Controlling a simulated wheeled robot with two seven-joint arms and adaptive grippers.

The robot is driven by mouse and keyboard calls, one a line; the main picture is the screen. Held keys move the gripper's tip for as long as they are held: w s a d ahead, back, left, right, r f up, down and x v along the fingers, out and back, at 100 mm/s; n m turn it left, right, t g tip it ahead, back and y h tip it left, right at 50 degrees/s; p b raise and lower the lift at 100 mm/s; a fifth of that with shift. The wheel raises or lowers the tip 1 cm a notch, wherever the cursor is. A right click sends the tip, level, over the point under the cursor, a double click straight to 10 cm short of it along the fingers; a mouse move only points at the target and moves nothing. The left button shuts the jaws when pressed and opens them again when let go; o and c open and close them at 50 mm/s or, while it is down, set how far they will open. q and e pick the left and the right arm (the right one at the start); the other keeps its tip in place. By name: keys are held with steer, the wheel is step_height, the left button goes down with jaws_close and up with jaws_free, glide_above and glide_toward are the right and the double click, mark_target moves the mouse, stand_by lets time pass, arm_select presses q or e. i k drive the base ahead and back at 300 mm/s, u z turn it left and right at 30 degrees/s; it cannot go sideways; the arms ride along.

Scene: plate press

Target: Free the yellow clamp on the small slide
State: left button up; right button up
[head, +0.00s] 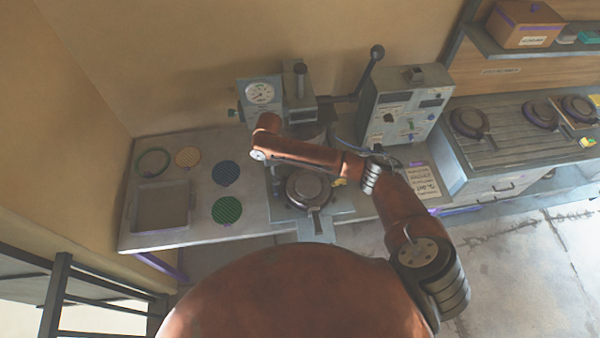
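A small yellow piece (340,182), which looks like the yellow clamp, shows at the right edge of a dark round plate (308,188). My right arm passes just above it, and it is too small to tell whether it is shut. The round plate sits on the grey press slide (345,208), with a narrow tongue toward me. My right arm reaches from the right across the press, its bent wrist left of the press column. No fingers of my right gripper show. My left arm and gripper are out of view.
The press has a round gauge (260,93) and a black-knobbed lever (368,70). A control box (404,105) stands to its right. Mesh discs (227,210) and a shallow tray (160,207) lie on the left table. More round plates (469,122) rest on the right counter.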

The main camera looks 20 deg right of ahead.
mark_target(339, 182)
steer(key=z, duration=1.3)
